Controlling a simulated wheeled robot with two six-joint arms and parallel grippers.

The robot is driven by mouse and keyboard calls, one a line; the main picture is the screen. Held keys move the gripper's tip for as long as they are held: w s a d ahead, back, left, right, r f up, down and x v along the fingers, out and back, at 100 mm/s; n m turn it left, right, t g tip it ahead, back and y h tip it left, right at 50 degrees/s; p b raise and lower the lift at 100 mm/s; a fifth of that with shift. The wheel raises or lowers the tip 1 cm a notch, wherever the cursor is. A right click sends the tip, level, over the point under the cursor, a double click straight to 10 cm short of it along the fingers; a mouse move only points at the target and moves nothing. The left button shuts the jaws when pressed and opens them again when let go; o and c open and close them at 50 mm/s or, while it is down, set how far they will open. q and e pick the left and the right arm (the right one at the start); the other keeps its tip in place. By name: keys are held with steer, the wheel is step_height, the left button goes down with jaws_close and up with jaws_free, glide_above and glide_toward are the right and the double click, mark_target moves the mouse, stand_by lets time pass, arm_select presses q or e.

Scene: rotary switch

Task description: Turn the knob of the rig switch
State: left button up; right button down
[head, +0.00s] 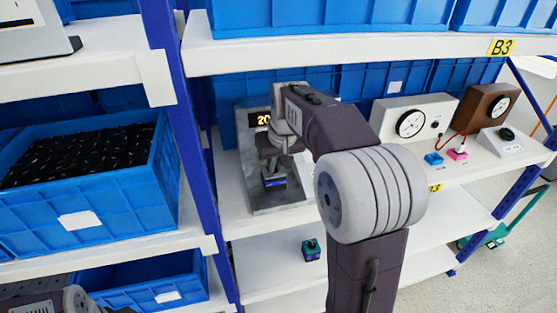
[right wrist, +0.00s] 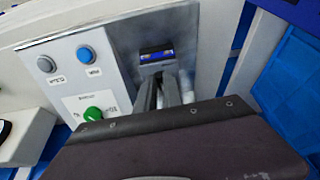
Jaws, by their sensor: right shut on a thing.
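The rig is a grey metal panel (head: 296,192) on the middle shelf, with a lit display (head: 262,120) at its top. The rig switch, a small dark block with a blue edge (head: 275,183), sits on the panel; in the right wrist view the block (right wrist: 157,53) shows just beyond my fingertips. My right gripper (head: 271,167) is shut on the switch's knob, which the fingers mostly hide. Its fingers (right wrist: 165,85) also show in the right wrist view. My left gripper is not in view.
A cream meter box (head: 411,121) and a brown one (head: 487,106) stand right of my arm. A teal block (head: 311,250) lies on the shelf below.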

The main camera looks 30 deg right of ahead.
steer(key=shift+m, duration=0.3)
steer(key=c, duration=1.5)
jaws_free()
steer(key=shift+r, duration=0.15)
steer(key=s+a+b, duration=0.1)
steer(key=s, duration=0.3)
steer(key=s+a+b, duration=0.1)
steer(key=s, duration=0.3)
steer(key=s+a+b, duration=0.1)
steer(key=s+b, duration=0.1)
steer(key=s, duration=0.2)
steer(key=shift+r, duration=0.4)
